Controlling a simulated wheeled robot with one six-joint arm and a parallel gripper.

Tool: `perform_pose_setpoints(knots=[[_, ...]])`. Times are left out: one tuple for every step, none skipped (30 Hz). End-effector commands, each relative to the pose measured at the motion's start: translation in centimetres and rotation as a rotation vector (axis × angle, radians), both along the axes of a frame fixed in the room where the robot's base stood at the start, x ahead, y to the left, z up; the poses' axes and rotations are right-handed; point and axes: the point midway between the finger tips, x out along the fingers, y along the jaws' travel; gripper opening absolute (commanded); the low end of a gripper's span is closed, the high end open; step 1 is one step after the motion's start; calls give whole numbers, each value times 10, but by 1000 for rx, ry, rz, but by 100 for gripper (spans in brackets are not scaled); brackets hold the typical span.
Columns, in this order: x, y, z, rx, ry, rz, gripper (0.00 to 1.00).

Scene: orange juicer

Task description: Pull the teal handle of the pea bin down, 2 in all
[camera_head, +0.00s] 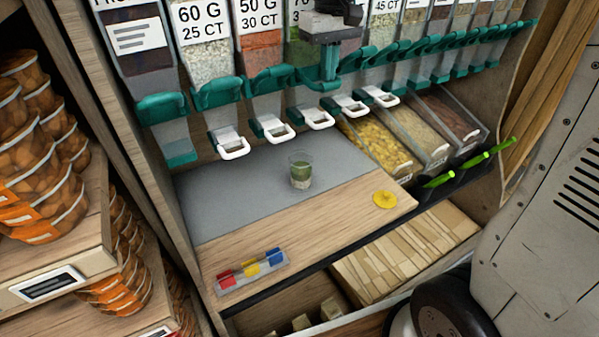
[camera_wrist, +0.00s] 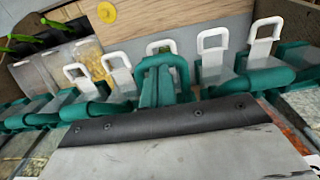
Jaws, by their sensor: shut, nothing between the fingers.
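The pea bin (camera_head: 300,47) shows green contents in the head view, partly hidden behind my gripper. Its teal handle (camera_head: 318,80) sits just below my gripper; in the wrist view the handle (camera_wrist: 150,82) stands out as a teal loop. My gripper (camera_head: 335,38) is shut and empty, at the front of the bin above the handle. In the wrist view its grey and black end (camera_wrist: 165,122) lies right beside the handle; I cannot tell whether they touch. A clear cup (camera_head: 300,172) with green contents stands upright on the grey mat, below the white spout (camera_head: 317,118).
Other bins with teal handles (camera_head: 217,93) and white spouts (camera_head: 233,147) line both sides. A yellow disc (camera_head: 385,199) and a tray of coloured pieces (camera_head: 250,272) lie on the counter (camera_head: 310,225). Green-handled scoops (camera_head: 438,180) stick out at right. The mat's left part is clear.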

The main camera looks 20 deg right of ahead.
Motion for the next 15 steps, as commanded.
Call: perform_pose_setpoints(knots=[[0,0,-1,0,2,0,0],[0,0,-1,0,2,0,0],[0,0,-1,0,2,0,0],[0,0,-1,0,2,0,0],[0,0,-1,0,2,0,0],[0,0,-1,0,2,0,0],[0,0,0,0,2,0,0],[0,0,1,-1,2,0,0],[0,0,3,-1,2,0,0],[1,0,5,-1,2,0,0],[1,0,8,-1,1,0,0],[2,0,11,-1,1,0,0],[2,0,14,-1,1,0,0],[3,0,17,-1,1,0,0],[3,0,21,-1,1,0,0]])
